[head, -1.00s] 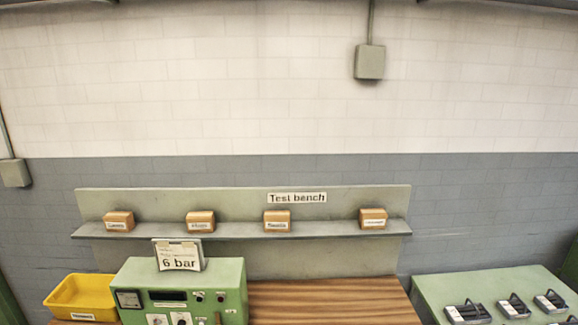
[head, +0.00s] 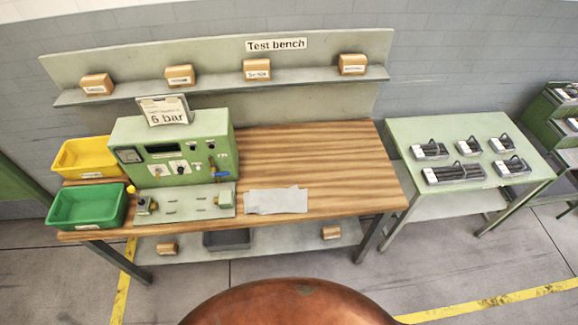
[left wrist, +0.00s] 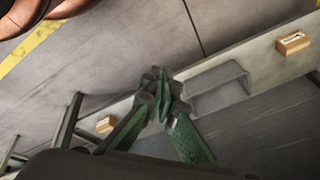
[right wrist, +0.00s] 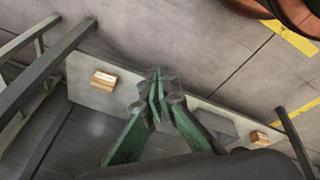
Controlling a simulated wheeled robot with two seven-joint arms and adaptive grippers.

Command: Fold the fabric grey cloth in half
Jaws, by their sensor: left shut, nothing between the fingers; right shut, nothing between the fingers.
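The grey cloth (head: 276,200) lies flat on the wooden bench top (head: 310,160), near its front edge, just right of the green test unit's base plate. Its edges look slightly uneven. Neither gripper shows in the head view. My left gripper (left wrist: 160,82) is shut and empty in the left wrist view, over the floor and lower shelf. My right gripper (right wrist: 158,78) is shut and empty in the right wrist view, over a similar background. The cloth does not show in either wrist view.
The green test unit (head: 180,145) with a "6 bar" sign stands left on the bench. A yellow bin (head: 85,158) and a green bin (head: 88,207) sit beside it. A green side table (head: 420,180) holds several dark parts. The bench's right half is clear.

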